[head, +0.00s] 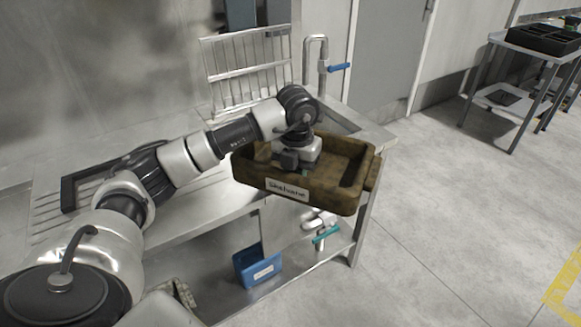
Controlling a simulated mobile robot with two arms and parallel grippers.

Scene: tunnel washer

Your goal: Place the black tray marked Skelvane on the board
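A brown, dark-stained open tray (330,200) has a white label on its near wall that seems to read Skelvane. It looks brown rather than black. My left gripper (290,166) reaches down at the tray's near wall and appears shut on its rim, though the fingertips are mostly hidden. The tray overlaps the front edge of the steel counter in the picture and seems held up there. A ribbed draining board (212,187) forms part of the counter top, partly hidden behind my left arm. My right gripper is not in view.
A wire rack (245,62) stands at the counter's back, beside a tap with a blue lever (339,67). A black frame (68,190) lies on the counter at left. A blue bin (256,268) sits on the lower shelf. A side table (535,50) holds a black compartment tray. Floor at right is clear.

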